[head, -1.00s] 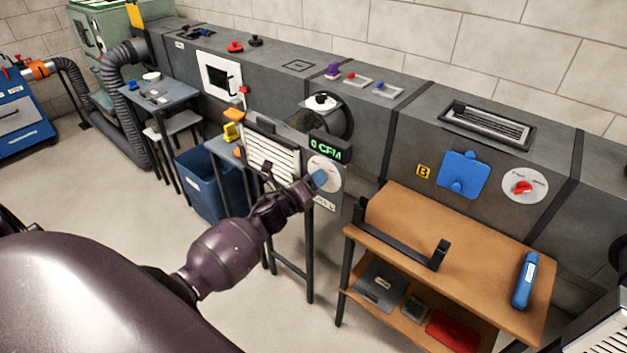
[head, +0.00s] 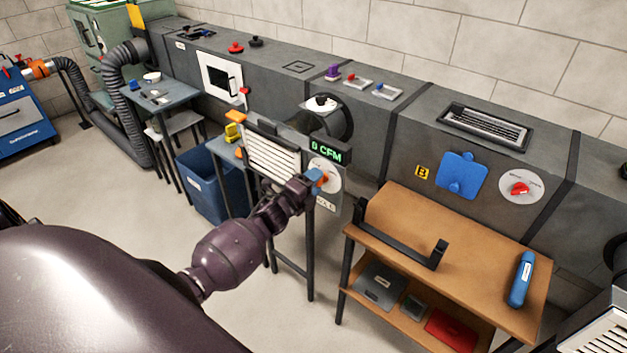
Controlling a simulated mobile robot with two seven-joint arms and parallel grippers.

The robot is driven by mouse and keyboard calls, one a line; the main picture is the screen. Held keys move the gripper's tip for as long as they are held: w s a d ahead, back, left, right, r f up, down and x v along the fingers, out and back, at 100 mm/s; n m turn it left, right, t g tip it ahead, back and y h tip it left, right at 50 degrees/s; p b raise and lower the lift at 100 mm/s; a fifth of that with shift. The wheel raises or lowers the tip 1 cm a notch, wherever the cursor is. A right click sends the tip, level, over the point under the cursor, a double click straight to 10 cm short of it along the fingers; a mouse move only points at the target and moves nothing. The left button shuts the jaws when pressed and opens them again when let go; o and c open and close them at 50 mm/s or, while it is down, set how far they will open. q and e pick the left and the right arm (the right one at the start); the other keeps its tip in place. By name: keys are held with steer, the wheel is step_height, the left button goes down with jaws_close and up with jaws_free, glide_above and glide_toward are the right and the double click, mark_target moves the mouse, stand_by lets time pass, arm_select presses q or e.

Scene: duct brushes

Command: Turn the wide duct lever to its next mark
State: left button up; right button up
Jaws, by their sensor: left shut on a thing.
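A round white dial (head: 330,170) with a small orange-red lever (head: 324,180) is on the panel under the green "0 CFM" display (head: 327,150). My left gripper (head: 315,181), with blue fingertips, is at this dial and shut on the orange-red lever. The fingers and wrist hide part of the dial and its marks. A second white dial (head: 533,192) with a red lever (head: 520,188) is on the duct face at the right, untouched. My right gripper is out of view.
A wooden bench (head: 400,215) with a black bracket (head: 400,236) and a blue bottle (head: 521,280) stands to the right. A slatted white grille (head: 272,160) is just left of the dial. A blue bin (head: 212,185) stands on the floor, with open floor in front.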

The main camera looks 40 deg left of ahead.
arm_select(q)
steer(key=n, duration=0.3)
steer(key=n+p, duration=0.1)
steer(key=n, duration=0.2)
steer(key=n+p, duration=0.1)
steer(key=n, duration=0.2)
steer(key=shift+f+n, duration=0.25)
steer(key=shift+n, duration=0.05)
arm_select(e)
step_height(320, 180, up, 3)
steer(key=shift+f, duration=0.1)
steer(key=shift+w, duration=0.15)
arm_select(q)
steer(key=o, duration=0.9)
steer(key=shift+s+a, duration=0.2)
steer(key=shift+s, duration=2.5)
steer(key=shift+s+a, duration=0.15)
steer(key=shift+s, duration=2.55)
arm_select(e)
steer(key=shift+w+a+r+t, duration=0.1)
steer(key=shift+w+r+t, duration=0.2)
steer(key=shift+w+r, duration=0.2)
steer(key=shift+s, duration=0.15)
